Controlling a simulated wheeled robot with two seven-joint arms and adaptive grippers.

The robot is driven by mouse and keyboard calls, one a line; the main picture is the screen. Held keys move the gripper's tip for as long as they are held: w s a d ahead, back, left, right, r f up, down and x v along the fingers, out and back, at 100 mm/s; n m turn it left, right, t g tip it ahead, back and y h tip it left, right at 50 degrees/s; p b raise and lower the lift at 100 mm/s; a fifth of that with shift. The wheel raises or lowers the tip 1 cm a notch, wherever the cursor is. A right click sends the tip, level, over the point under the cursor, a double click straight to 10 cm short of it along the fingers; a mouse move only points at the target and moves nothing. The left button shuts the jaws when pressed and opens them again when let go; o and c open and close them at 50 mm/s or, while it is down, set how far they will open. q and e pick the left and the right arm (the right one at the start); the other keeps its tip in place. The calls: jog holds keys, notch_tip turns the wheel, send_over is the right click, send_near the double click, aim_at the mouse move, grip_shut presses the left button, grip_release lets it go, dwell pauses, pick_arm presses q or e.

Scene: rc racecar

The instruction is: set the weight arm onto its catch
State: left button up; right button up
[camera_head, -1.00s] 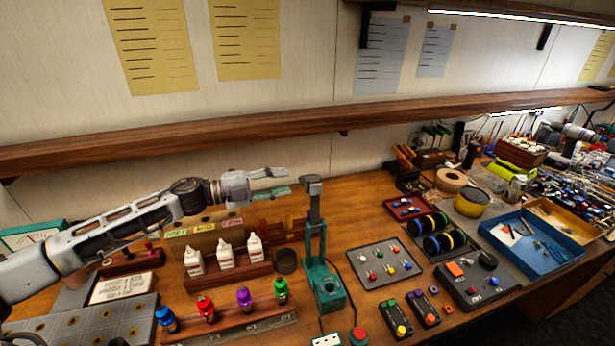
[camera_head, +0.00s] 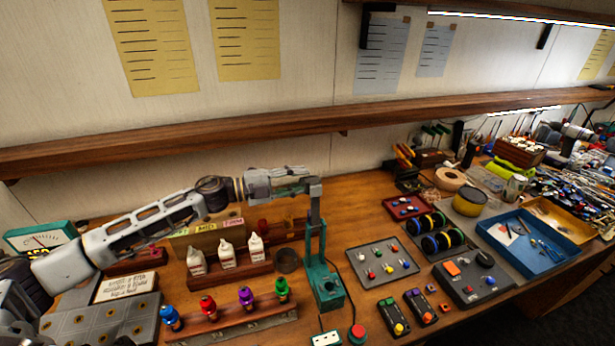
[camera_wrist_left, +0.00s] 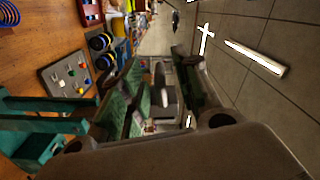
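The teal stand (camera_head: 325,285) stands mid-bench with its upright grey weight arm (camera_head: 315,210), which ends in a grey block (camera_head: 315,184) at the top. My left gripper (camera_head: 303,180) comes in from the left at the height of this block, with its fingertips at or beside it. In the left wrist view the gripper (camera_wrist_left: 163,92) has its green-padded fingers apart, with a grey block-like part between them. Whether the pads touch it I cannot tell. The catch cannot be made out. My right gripper is not in view.
White bottles (camera_head: 227,253) and a rack of coloured knobs (camera_head: 246,297) stand left of the stand. A grey panel with knobs (camera_head: 382,262) lies to its right, and a red button (camera_head: 357,334) in front. A wooden shelf (camera_head: 250,130) runs above and behind.

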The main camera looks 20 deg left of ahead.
pick_arm(q)
jog(key=shift+p+x, duration=0.4)
jog(key=shift+x, duration=1)
grip_shut()
